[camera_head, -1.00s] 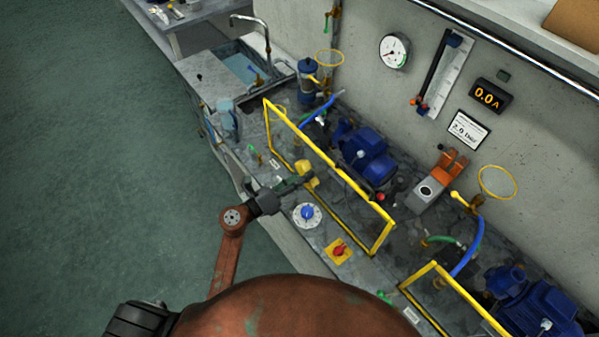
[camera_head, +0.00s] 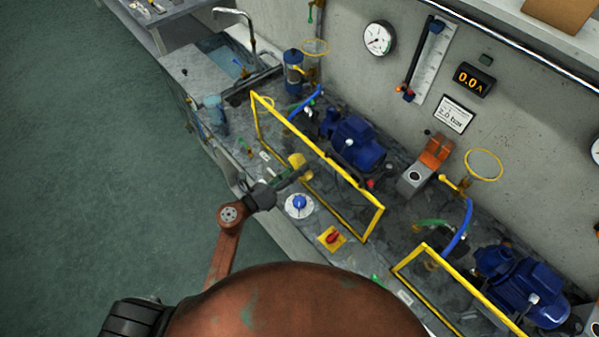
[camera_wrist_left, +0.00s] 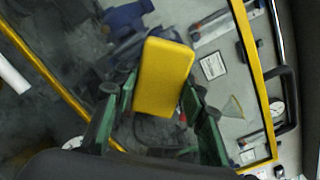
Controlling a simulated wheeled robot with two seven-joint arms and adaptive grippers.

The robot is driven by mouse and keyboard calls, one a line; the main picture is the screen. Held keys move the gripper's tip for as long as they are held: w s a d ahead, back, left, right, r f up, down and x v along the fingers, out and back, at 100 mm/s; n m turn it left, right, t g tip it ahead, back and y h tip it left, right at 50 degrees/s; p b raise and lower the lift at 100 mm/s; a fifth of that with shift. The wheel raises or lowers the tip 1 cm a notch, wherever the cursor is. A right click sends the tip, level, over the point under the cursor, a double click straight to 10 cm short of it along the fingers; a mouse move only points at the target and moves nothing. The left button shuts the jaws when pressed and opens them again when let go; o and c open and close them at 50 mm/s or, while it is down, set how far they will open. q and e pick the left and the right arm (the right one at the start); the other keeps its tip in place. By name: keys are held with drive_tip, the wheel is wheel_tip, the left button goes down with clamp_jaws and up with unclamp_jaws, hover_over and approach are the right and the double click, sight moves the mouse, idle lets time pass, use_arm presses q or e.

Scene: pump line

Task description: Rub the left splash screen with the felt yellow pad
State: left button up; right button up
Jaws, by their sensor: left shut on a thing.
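The left splash screen (camera_head: 345,174) is a clear pane in a yellow frame, standing along the front of the bench. Its yellow frame also crosses the left wrist view (camera_wrist_left: 252,75). My left gripper (camera_head: 292,177) is on the front side of the screen, shut on the felt yellow pad (camera_head: 298,161). In the left wrist view the pad (camera_wrist_left: 163,78) is a yellow block between the green fingers, held out in front of them. The pad is at or very near the pane; I cannot tell whether it touches. My right gripper is not in view.
A blue pump (camera_head: 354,143) stands behind the screen. A blue-topped dial (camera_head: 299,204) and a red switch on a yellow plate (camera_head: 332,238) sit on the bench front, close to my gripper. A second yellow-framed screen (camera_head: 470,290) stands to the right. Open floor lies left.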

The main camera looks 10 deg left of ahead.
sight(294, 162)
use_arm(q)
drive_tip(key=shift+w+a+r+p, duration=0.25)
drive_tip(key=shift+w+a+r, duration=0.3)
drive_tip(key=shift+a, duration=0.2)
drive_tip(key=shift+w+a+r+p, duration=0.3)
drive_tip(key=shift+w+a+r, duration=0.2)
drive_tip(key=shift+w+a, duration=0.15)
drive_tip(key=shift+w+a+r+p, duration=0.25)
drive_tip(key=shift+w+a+r, duration=0.3)
drive_tip(key=shift+a, duration=0.25)
drive_tip(key=shift+s+d+f, duration=0.1)
drive_tip(key=shift+d+f, duration=0.05)
drive_tip(key=shift+s+d+f+p, duration=0.1)
drive_tip(key=shift+s+d+p, duration=0.4)
drive_tip(key=shift+s+d, duration=0.8)
drive_tip(key=shift+s+d+p, duration=0.25)
drive_tip(key=shift+s+d, duration=0.25)
drive_tip(key=shift+d, duration=0.25)
drive_tip(key=shift+s+d+p, duration=0.25)
drive_tip(key=shift+s+d, duration=0.2)
drive_tip(key=shift+d, duration=0.3)
drive_tip(key=shift+w+a+b, duration=0.5)
drive_tip(key=shift+w+a, duration=0.7)
drive_tip(key=shift+a, duration=0.3)
drive_tip(key=shift+w+a+b, duration=0.45)
drive_tip(key=shift+w+a, duration=0.75)
drive_tip(key=shift+a, duration=0.3)
drive_tip(key=shift+s, duration=0.1)
drive_tip(key=shift+v, duration=2.9)
